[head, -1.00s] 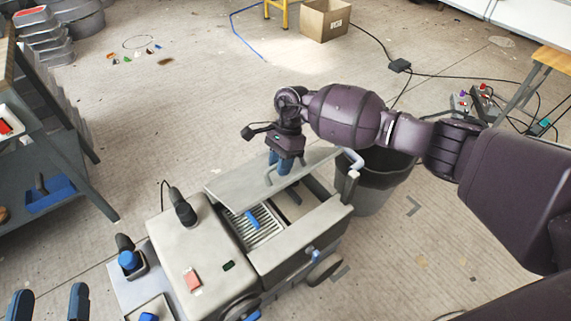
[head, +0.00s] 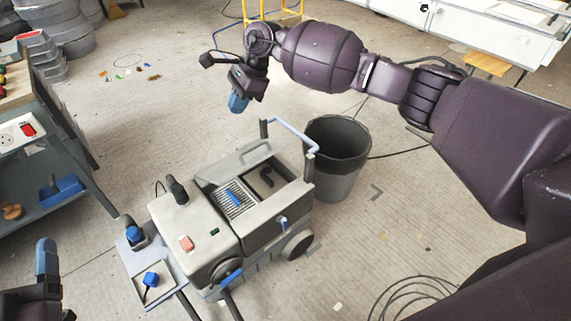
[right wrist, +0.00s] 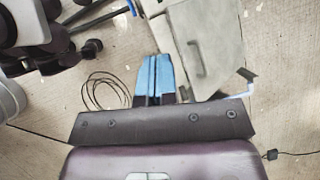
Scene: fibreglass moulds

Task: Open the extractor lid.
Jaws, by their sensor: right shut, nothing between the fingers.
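The extractor (head: 190,232) is a grey wheeled machine on the floor in the middle of the head view. Its lid (head: 238,160) is raised at the far side of the box, seen nearly edge-on, with its handle near the top. The box is open below it, showing a slatted grille (head: 236,206) with a blue part and a dark compartment. In the right wrist view the lid's flat face (right wrist: 212,35) and dark handle (right wrist: 203,62) show. My right gripper (head: 238,103) is shut and empty, above and beyond the lid, apart from it. My left gripper (head: 47,262) is partly visible at lower left.
A black bin (head: 340,150) stands close behind the extractor's right end, beside its pale-blue push handle (head: 290,132). A workbench (head: 50,160) with a shelf is at the left. A coiled cable (head: 425,298) lies at lower right. Floor in front of the bin is mostly clear.

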